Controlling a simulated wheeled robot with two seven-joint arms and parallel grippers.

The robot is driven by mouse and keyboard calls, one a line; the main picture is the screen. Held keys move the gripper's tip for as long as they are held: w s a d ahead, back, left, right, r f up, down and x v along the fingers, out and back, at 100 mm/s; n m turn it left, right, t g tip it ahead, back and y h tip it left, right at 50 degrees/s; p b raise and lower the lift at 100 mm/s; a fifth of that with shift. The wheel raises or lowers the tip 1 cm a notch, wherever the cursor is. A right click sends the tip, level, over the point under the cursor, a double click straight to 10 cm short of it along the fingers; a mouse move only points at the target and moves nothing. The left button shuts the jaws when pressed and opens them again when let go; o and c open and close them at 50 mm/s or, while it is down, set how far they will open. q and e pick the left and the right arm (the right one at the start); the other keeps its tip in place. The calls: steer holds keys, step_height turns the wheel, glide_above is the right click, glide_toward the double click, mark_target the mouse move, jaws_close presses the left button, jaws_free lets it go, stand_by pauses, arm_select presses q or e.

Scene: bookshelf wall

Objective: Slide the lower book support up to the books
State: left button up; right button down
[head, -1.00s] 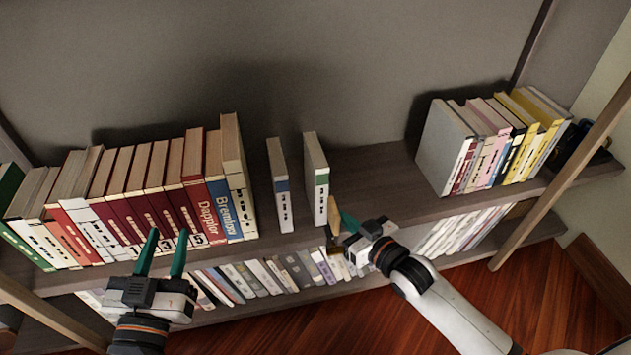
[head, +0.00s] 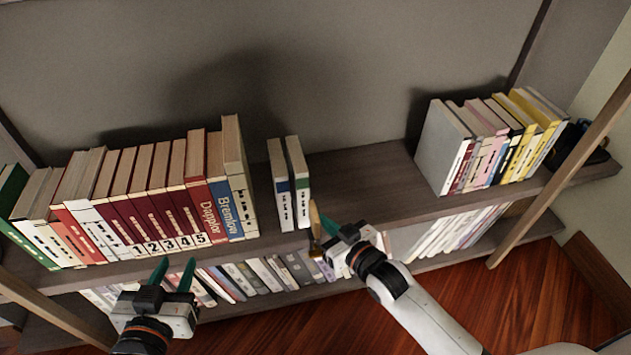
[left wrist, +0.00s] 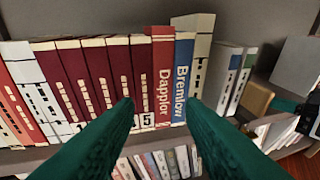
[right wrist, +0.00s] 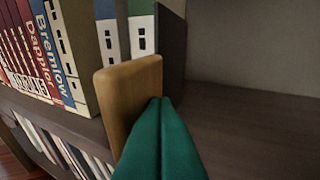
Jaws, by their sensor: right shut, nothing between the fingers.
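The book support shows a tan wooden block (right wrist: 128,90) in the right wrist view, with a dark upright plate (right wrist: 171,50) behind it. In the head view its wooden part (head: 314,218) stands at the shelf's front edge, just right of a green-labelled book (head: 298,180). That book stands against a blue-labelled book (head: 280,185). A gap separates this pair from the long book row (head: 233,165). My right gripper (head: 327,229) is shut and empty, its fingertips against the block's right side. My left gripper (head: 173,272) is open and empty in front of the shelf.
The shelf board (head: 375,185) is clear right of the support, up to another book group (head: 470,150). A lower shelf (head: 290,298) holds more books. Slanted wooden posts (head: 560,180) stand at both sides.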

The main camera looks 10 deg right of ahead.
mark_target(317, 230)
arm_select(q)
steer(key=shift+s+a+f+g, duration=0.1)
steer(key=shift+s+f+g, duration=0.1)
steer(key=shift+f+g, duration=0.25)
arm_select(e)
steer(key=shift+a, duration=0.45)
